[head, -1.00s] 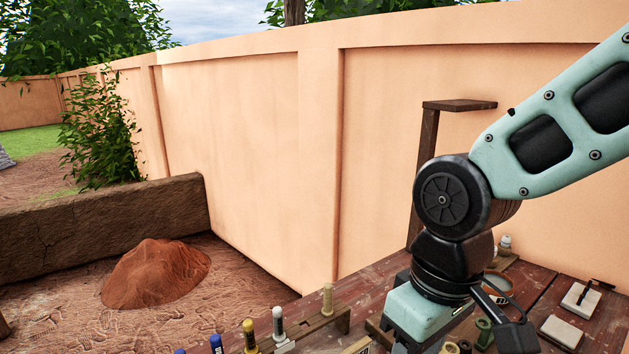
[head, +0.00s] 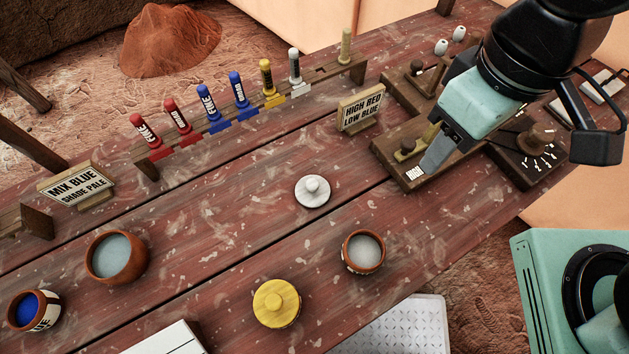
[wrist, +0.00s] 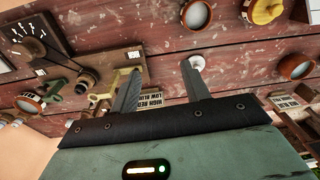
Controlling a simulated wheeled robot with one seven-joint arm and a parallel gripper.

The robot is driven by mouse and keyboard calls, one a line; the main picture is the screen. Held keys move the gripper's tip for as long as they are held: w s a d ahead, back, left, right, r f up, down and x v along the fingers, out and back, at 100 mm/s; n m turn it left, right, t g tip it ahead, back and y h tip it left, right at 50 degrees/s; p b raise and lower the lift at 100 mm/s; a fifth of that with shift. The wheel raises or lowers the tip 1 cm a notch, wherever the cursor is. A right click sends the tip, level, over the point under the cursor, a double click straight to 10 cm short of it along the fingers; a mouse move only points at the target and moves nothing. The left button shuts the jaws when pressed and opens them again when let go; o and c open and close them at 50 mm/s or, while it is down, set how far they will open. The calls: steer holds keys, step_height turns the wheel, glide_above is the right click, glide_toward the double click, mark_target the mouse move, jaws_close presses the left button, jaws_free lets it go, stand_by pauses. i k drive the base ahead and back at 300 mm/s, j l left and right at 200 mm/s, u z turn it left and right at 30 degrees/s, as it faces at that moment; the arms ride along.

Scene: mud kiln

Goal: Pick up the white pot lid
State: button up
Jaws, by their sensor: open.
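The white pot lid (head: 313,191) is a round disc with a knob, lying flat on the red-brown wooden table (head: 215,215), near the middle of the head view. In the wrist view the lid (wrist: 197,62) shows just beyond the tip of the right-hand finger. My gripper (head: 432,160) is open and empty, above the wooden blocks at the right of the table, apart from the lid. Both fingers show in the wrist view, with a gap between their tips (wrist: 160,69).
A yellow lid (head: 277,303), a small pot with pale contents (head: 363,251) and a larger brown pot (head: 117,257) stand in front of the lid. A rack of coloured tubes (head: 215,122) and a sign (head: 361,107) stand behind. Table around the lid is clear.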

mark_target(312, 191)
steer(key=k+j, duration=0.2)
steer(key=j, duration=0.2)
steer(key=k+j, duration=0.2)
steer(key=j, duration=0.15)
steer(key=k+j, duration=0.2)
steer(key=j, duration=0.2)
